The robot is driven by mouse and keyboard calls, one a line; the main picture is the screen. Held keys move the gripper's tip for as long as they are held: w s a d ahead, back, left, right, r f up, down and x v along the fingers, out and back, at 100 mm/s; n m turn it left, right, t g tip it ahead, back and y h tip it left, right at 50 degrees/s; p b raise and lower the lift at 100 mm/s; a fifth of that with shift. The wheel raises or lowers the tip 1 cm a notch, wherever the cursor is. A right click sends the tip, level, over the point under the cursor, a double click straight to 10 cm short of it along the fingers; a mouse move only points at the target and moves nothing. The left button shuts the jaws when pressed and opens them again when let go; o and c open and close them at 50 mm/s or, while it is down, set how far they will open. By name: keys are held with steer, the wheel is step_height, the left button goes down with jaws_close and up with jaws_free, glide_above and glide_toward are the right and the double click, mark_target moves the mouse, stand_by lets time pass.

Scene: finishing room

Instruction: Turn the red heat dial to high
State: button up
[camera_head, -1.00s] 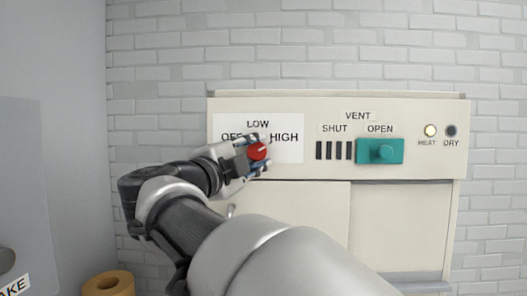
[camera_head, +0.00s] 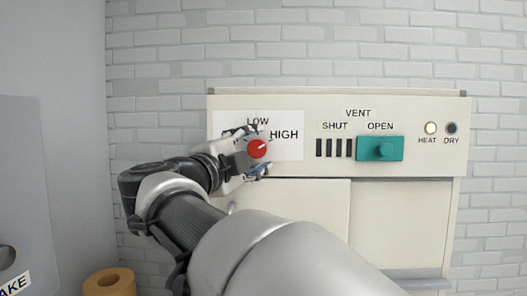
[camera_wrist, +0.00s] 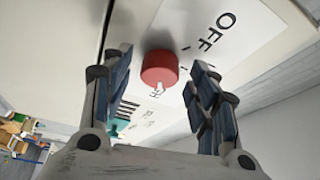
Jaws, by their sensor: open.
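The red heat dial (camera_head: 258,148) is on the cream control panel, below LOW and left of HIGH. Its white pointer mark slants up and right, toward the HIGH label (camera_head: 284,135). In the wrist view the dial (camera_wrist: 160,68) sits between my two fingers, with a visible gap on each side. The OFF label shows clearly there (camera_wrist: 216,35); in the head view my gripper largely hides it. My gripper (camera_head: 256,155) is open, one finger above and one below the dial, holding nothing.
Right of the dial is a teal vent slider (camera_head: 380,149) at OPEN, beside dark slots. The HEAT lamp (camera_head: 430,128) looks lit and the DRY lamp (camera_head: 451,129) dark. A tan roll (camera_head: 108,283) stands low at left, near a grey wall.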

steer(key=shift+s, duration=0.1)
steer(key=v, duration=1.2)
